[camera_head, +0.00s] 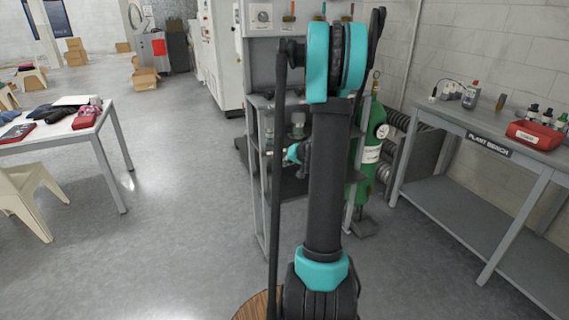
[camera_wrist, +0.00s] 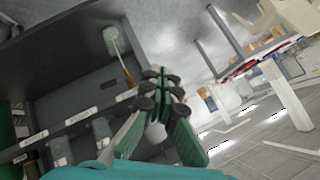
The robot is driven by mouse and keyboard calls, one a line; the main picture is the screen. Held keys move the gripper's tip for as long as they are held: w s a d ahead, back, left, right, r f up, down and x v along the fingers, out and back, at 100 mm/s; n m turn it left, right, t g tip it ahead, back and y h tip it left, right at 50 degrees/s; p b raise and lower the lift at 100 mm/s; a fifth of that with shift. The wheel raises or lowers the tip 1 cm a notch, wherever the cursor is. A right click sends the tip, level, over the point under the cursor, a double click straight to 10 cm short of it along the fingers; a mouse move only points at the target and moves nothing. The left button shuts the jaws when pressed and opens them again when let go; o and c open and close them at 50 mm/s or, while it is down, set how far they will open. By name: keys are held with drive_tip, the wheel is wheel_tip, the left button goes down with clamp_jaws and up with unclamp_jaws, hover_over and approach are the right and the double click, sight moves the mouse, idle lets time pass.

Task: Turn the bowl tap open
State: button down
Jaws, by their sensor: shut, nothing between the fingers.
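My gripper (camera_wrist: 162,76) is in the wrist view, its green and black fingers together with nothing between them. It is beside the grey rack, not visibly touching anything. In the head view, part of my wrist shows in front of the rack, left of my upright arm link, and the fingertips cannot be made out. I cannot tell which, if any, is the bowl tap. My arm hides part of the panel.
The grey rack (camera_head: 258,185) has shelves; labels (camera_wrist: 83,115) line a shelf edge. A green cylinder (camera_head: 371,150) with a gauge stands right of it. A plant bench (camera_head: 487,143) is at right, a white table (camera_head: 62,127) at left. Open floor (camera_head: 180,200) lies between rack and table.

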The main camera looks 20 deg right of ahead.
drive_tip(key=w+d+r+n+t+h, duration=0.25)
drive_tip(key=w+d+n, duration=0.25)
drive_tip(key=w+d, duration=0.5)
drive_tip(key=w+f, duration=0.8)
drive_tip(key=f, duration=0.2)
drive_tip(key=shift+d, duration=0.15)
